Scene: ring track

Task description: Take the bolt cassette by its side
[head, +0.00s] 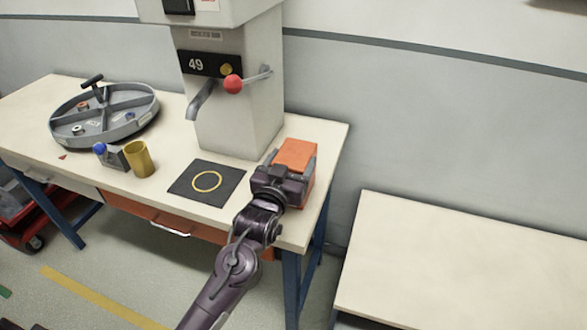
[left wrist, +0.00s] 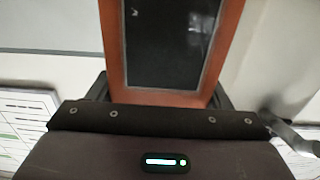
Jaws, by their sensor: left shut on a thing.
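The bolt cassette, an orange box (head: 297,153), stands at the right end of the workbench beside the grey machine. My left gripper (head: 290,167) reaches it from the front, with one finger along each side, and is shut on it. In the left wrist view the cassette (left wrist: 115,55) shows as an orange frame around a dark panel, between the two dark fingers. The cassette's lower part is partly hidden by the gripper in the head view. I cannot tell whether it touches the bench top. My right gripper is not in view.
The grey machine (head: 240,100) with a red-knobbed lever (head: 233,84) stands left of the cassette. A black mat with a yellow ring (head: 207,182), a brass cup (head: 139,158) and a round divided tray (head: 105,115) are further left. A bare second table (head: 460,260) stands at right.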

